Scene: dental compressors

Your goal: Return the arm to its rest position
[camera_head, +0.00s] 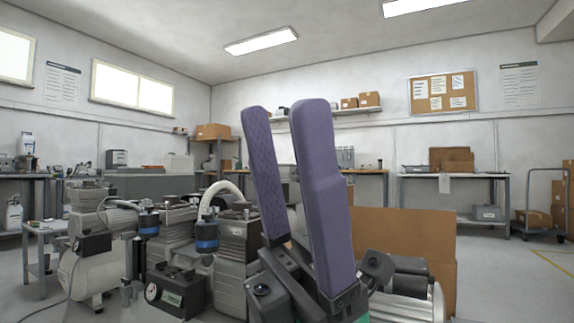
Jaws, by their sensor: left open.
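My left gripper (284,106) stands upright in the middle of the head view. Its two long purple fingers point up and a gap shows between their tips, so it is open and I see nothing between them. Its black wrist parts are at the bottom of the picture, in front of the compressors (238,240). I cannot tell whether it touches anything, but the fingertips are against the far wall in the picture with nothing near them. My right gripper is not in view.
Compressors with blue-banded filters and a white hose (222,187) crowd the left and middle. A cardboard box (405,232) stands behind the gripper to the right. A bench (454,177) and a cart (541,222) stand at the back right. The floor at right is clear.

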